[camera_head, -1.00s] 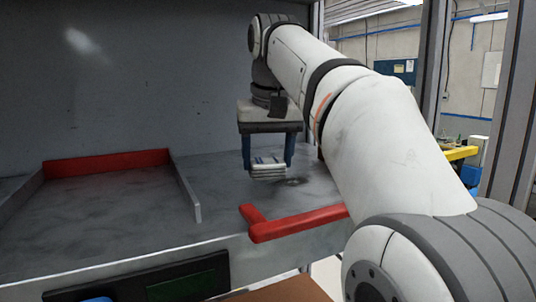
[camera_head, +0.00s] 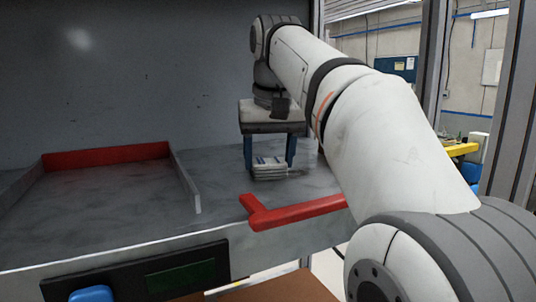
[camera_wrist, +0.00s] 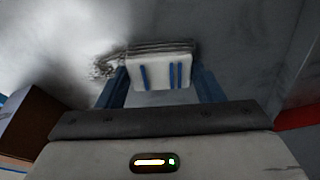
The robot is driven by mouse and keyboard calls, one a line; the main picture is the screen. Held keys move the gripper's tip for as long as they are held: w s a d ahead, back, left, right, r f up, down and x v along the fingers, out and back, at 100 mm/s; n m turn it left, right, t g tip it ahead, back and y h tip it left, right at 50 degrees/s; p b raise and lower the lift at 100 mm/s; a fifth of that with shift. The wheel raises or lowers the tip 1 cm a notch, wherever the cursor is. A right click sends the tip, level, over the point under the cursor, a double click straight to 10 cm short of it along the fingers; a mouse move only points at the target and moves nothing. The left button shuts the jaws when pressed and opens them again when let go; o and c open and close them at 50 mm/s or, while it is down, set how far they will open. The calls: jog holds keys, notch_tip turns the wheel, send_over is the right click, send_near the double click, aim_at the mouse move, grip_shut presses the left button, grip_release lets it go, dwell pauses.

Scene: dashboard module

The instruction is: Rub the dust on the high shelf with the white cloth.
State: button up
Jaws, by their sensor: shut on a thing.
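The white cloth (camera_head: 269,171) is a folded pad with blue stripes. My gripper (camera_head: 271,160) is shut on it, with a blue finger at each side, and holds it at the grey shelf surface (camera_head: 225,186). In the wrist view the cloth (camera_wrist: 160,72) sits between the fingers of my gripper (camera_wrist: 160,84). A dark, scribbly dust patch (camera_wrist: 103,66) shows just left of the cloth there, and part of it may be under the cloth. I cannot tell for sure whether the cloth touches the shelf.
A red handle-like bar (camera_head: 295,214) lies along the shelf front, close before the cloth. A tray-like bay with a red back strip (camera_head: 105,155) and a grey divider (camera_head: 186,182) is on the left. A brown box (camera_wrist: 30,122) shows at left in the wrist view.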

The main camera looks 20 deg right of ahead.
aim_at(283, 159)
jog(key=shift+w+d+r+p, duration=0.15)
jog(key=shift+d+p, duration=0.1)
jog(key=shift+d, duration=0.5)
jog(key=shift+w+d+p, duration=0.15)
jog(key=shift+d+p, duration=0.1)
jog(key=shift+d, duration=0.5)
jog(key=shift+w+d+f, duration=0.1)
jog(key=shift+w+d, duration=0.2)
jog(key=shift+d, duration=1.05)
jog(key=shift+w+d+f, duration=0.1)
jog(key=shift+w+d, duration=0.15)
jog(key=shift+d, duration=1.05)
jog(key=shift+w+d, duration=0.3)
jog(key=shift+d, duration=1.05)
jog(key=shift+f, duration=0.1)
jog(key=shift+s+a, duration=0.1)
jog(key=shift+a, duration=0.05)
